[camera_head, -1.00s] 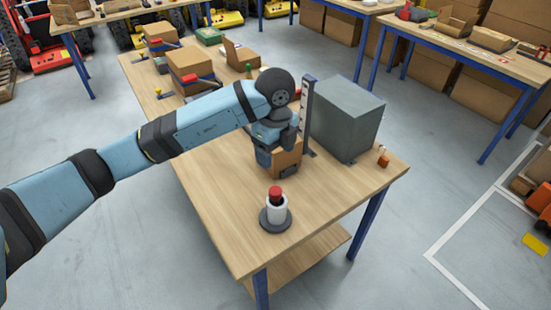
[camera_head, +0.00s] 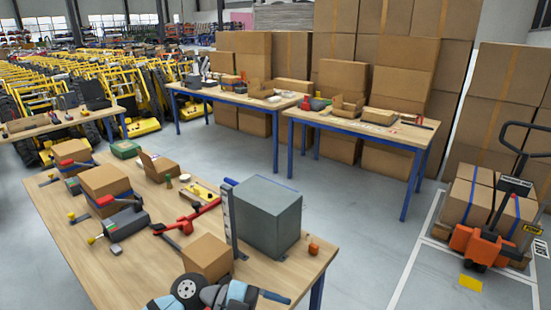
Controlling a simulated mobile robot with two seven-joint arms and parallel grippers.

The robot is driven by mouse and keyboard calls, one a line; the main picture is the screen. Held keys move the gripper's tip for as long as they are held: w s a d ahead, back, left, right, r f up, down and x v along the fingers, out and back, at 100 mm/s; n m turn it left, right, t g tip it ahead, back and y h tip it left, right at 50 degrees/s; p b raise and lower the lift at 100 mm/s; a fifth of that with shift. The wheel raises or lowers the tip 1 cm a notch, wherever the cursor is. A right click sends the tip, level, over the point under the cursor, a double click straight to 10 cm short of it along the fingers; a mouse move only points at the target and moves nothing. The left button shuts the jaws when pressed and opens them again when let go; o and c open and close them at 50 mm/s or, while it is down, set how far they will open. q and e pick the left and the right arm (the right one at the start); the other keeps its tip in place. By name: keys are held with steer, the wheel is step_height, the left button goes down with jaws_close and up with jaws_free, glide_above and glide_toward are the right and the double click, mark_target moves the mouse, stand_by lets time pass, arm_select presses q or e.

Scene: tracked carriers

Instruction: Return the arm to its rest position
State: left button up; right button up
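My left arm (camera_head: 208,292) shows only as a blue and black wrist section at the bottom edge of the head view, in front of the near side of the workbench (camera_head: 150,262). A small cardboard box (camera_head: 207,258) stands on the bench just behind this wrist section. The fingers of my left gripper cannot be made out, so its opening and any contact with the box are unclear. My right arm and gripper are not in view.
A large grey block (camera_head: 268,217) stands right of the box, with an upright metal piece (camera_head: 230,218) between them. Red-handled tools (camera_head: 187,220) and a strapped carton (camera_head: 105,190) lie further left. A pallet truck (camera_head: 480,243) stands right on the floor.

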arm_select(q)
steer(key=w+a+f+n+t+y+p, duration=0.1)
steer(key=a+n+t+y+p, duration=0.1)
steer(key=a+n+t, duration=0.55)
steer(key=a+f+n+t+y+p, duration=0.1)
steer(key=a+f+n+t, duration=0.1)
steer(key=n+t, duration=1)
steer(key=s+a+f+n+g+y+p, duration=0.1)
steer(key=s+a+f+y, duration=0.3)
steer(key=f, duration=0.4)
steer(key=s+a+f+n+g+y+p, duration=0.1)
steer(key=s+a+f+n+g+y, duration=0.3)
steer(key=s+f, duration=0.4)
steer(key=shift+s+a+f+y, duration=0.4)
steer(key=shift+s+a+y, duration=0.4)
steer(key=shift+y, duration=0.1)
steer(key=shift+w, duration=0.1)
